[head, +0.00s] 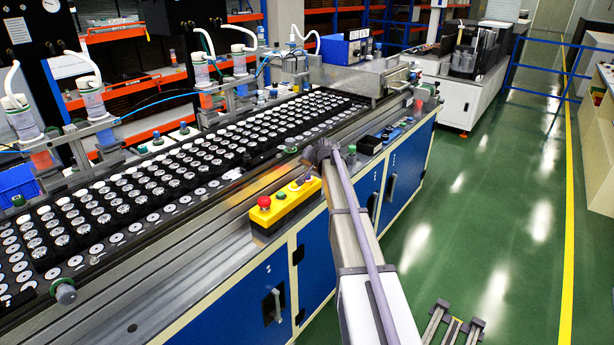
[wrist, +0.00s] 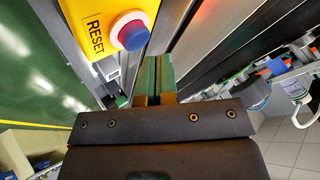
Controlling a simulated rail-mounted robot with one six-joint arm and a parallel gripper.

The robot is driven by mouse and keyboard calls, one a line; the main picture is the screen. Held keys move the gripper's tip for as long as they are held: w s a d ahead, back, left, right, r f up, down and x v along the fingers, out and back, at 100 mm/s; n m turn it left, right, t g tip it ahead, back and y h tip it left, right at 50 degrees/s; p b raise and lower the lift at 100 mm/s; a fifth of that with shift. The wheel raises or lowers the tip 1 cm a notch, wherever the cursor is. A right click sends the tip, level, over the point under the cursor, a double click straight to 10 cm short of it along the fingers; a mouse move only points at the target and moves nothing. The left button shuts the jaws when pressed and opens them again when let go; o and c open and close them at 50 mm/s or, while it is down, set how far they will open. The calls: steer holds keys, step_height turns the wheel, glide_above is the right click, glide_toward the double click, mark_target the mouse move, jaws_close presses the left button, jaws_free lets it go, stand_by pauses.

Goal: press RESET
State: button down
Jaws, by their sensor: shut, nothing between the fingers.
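The yellow control box (head: 285,207) sits on the front rail of the machine in the head view. Its red button (head: 264,202) and green button (head: 281,196) show at the left; my wrist partly covers its right end. In the wrist view, the yellow panel (wrist: 107,68) bears the printed word RESET, beside a round button (wrist: 132,36) with a blue face and reddish rim. My gripper (wrist: 159,62) is shut and empty. Its fingertips appear just right of and below that button in the wrist view, apart from it in the picture; the depth gap cannot be told.
A long conveyor (head: 165,170) with rows of round speaker parts runs behind the box. Blue cabinet doors (head: 265,298) are below it. A blue bin (head: 18,183) stands at the far left. The green floor (head: 500,220) on the right is open.

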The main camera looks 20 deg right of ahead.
mark_target(309, 175)
steer(key=shift+f, duration=0.15)
steer(key=shift+f+b, duration=0.35)
steer(key=shift+b, duration=0.1)
steer(key=shift+f, duration=0.2)
stand_by(0.4)
steer(key=shift+r, duration=0.1)
steer(key=shift+r+p, duration=0.5)
steer(key=shift+r, duration=0.1)
step_height(309, 175, up, 6)
steer(key=p, duration=0.6)
